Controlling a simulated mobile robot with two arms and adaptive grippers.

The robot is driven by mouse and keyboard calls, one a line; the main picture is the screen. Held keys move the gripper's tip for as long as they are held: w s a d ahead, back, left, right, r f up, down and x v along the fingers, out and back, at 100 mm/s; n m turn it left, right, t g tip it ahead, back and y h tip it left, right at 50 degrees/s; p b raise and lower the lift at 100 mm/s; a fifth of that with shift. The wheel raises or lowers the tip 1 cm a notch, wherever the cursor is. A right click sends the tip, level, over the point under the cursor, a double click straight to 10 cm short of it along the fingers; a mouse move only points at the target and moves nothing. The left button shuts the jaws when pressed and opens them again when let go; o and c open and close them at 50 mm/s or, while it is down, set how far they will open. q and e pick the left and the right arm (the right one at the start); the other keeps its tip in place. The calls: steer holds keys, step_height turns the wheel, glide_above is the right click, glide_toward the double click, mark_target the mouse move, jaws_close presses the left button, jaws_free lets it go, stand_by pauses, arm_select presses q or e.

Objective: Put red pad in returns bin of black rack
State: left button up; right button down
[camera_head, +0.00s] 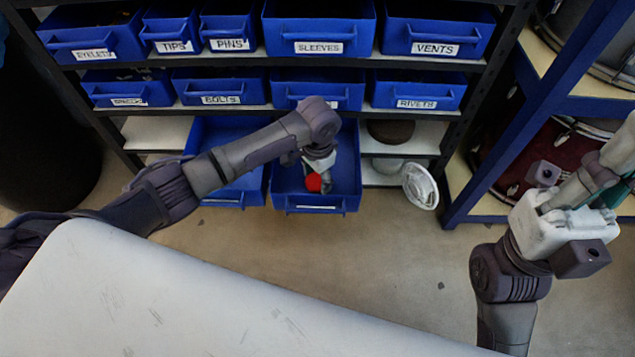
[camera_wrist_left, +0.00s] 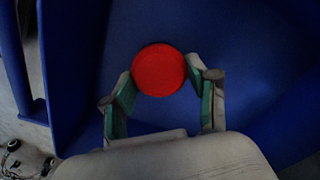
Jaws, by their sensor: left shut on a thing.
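The red pad (camera_head: 313,182) is a small round red disc. It is inside the pulled-out blue bin (camera_head: 290,200) on the bottom row of the black rack (camera_head: 440,155). My left gripper (camera_head: 322,181) reaches down into this bin and is shut on the pad. In the left wrist view the pad (camera_wrist_left: 158,70) sits at the fingertips of the left gripper (camera_wrist_left: 160,80), over the blue bin surface (camera_wrist_left: 245,45). I cannot tell whether the pad touches the bin floor. The bin's front label is too small to read. My right gripper (camera_head: 608,185) is at the right edge, partly cut off.
Another blue bin (camera_head: 235,192) is pulled out just to the left. Labelled bins, such as the SLEEVES bin (camera_head: 320,28), fill the upper shelves. A white round item (camera_head: 420,186) leans at the rack's lower right. A blue-framed shelf (camera_head: 487,150) holding drums stands on the right.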

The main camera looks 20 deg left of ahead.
arm_select(q)
steer(key=shift+f, duration=0.45)
steer(key=shift+r, duration=0.1)
steer(key=o, duration=1.1)
steer(key=shift+o, duration=0.2)
